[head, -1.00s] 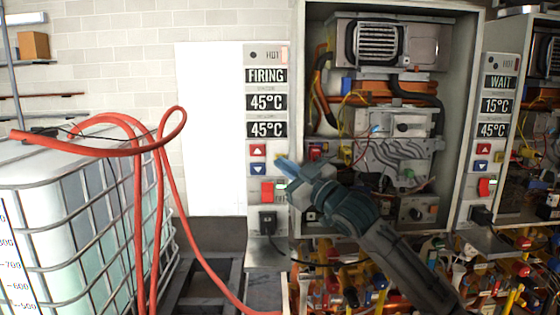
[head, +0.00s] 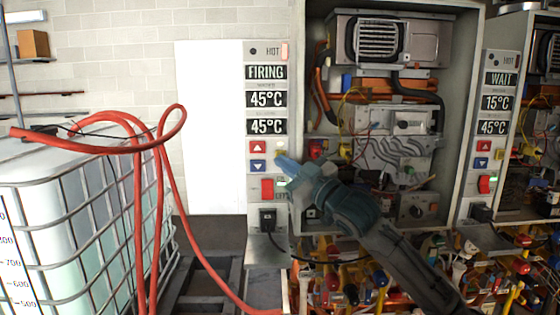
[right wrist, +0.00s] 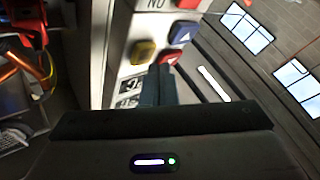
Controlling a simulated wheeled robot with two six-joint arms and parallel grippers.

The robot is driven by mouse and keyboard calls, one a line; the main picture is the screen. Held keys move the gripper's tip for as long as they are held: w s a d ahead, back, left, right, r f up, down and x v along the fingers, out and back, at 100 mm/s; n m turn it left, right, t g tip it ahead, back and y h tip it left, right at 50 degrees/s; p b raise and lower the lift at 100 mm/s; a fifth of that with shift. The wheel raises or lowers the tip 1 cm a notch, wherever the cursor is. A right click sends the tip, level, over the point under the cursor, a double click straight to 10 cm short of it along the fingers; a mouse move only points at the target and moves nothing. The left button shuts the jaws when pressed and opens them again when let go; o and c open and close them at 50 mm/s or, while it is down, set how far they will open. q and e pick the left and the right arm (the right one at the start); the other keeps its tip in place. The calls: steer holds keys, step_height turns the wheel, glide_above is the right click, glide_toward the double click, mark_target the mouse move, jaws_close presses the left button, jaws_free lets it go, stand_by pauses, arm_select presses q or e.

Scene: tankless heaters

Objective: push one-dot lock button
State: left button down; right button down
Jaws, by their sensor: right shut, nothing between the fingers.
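The left heater's control panel (head: 266,215) carries red up and blue down buttons (head: 258,166), a red switch (head: 267,188) and a small yellow button (head: 281,147) at its right edge. In the right wrist view a yellow button (right wrist: 143,52) shows beside the blue button (right wrist: 182,33) and a red control (right wrist: 168,57). Dot marks are not legible. My right gripper (head: 280,158) is shut and empty, its tips at the panel just below the yellow button. In the wrist view its fingertips (right wrist: 158,72) cover part of the panel; I cannot tell whether they touch it.
The open heater cabinet (head: 479,60) with wiring is right of the panel, and a second panel (head: 497,150) stands farther right. Valves and pipes (head: 380,278) crowd below. A caged water tank (head: 85,230) with a red hose (head: 137,220) is at left.

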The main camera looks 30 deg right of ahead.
steer(key=shift+s, duration=0.1)
steer(key=s+a+b, duration=0.2)
steer(key=s, duration=0.1)
steer(key=s+a+b, duration=0.1)
steer(key=s, duration=0.1)
steer(key=shift+a, duration=0.1)
stand_by(0.4)
